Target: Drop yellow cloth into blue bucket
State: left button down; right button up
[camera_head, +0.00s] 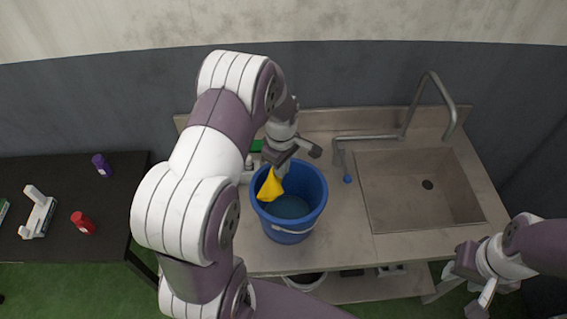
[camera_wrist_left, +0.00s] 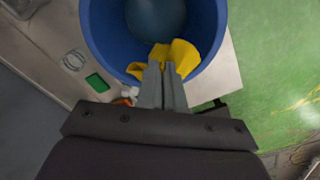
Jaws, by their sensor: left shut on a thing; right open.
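The yellow cloth (camera_head: 270,186) hangs from my left gripper (camera_head: 284,172) over the opening of the blue bucket (camera_head: 308,211). In the left wrist view the two fingers (camera_wrist_left: 162,86) are shut on the yellow cloth (camera_wrist_left: 183,55), which spreads to both sides of the fingertips. The blue bucket (camera_wrist_left: 98,38) lies beneath it there, with its rim around the cloth. The bucket stands upright on the counter, left of the sink. My right gripper (camera_head: 476,285) is open and empty at the lower right, away from the bucket.
The metal counter (camera_head: 350,232) has a sink (camera_head: 420,190) and a tall faucet (camera_head: 403,130) on the right. A green sponge-like item (camera_wrist_left: 97,82) lies beside the bucket. A black table (camera_head: 60,180) at left holds a red can (camera_head: 83,223) and a purple can (camera_head: 102,165).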

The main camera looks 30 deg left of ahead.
pick_arm(q)
jog(key=f+b, duration=0.1)
jog(key=f, duration=0.1)
jog(key=w+f+b, duration=0.1)
jog(key=f, duration=0.1)
jog(key=shift+f, duration=0.35)
jog(key=c, duration=1.2)
grip_release()
jog(key=shift+s+r, duration=0.2)
jog(key=shift+s, duration=0.25)
jog(key=shift+w, duration=0.1)
jog(key=o, duration=0.6)
jog(key=shift+w+f, duration=0.2)
jog(key=shift+w, duration=0.1)
jog(key=shift+s+r, duration=0.1)
jog(key=shift+s, duration=0.05)
pick_arm(e)
jog(key=f, duration=0.3)
jog(key=shift+w+f, duration=0.25)
jog(key=shift+w, duration=0.15)
pick_arm(q)
jog(key=o, duration=0.6)
jog(key=shift+s, duration=0.1)
pick_arm(e)
jog(key=shift+s, duration=0.1)
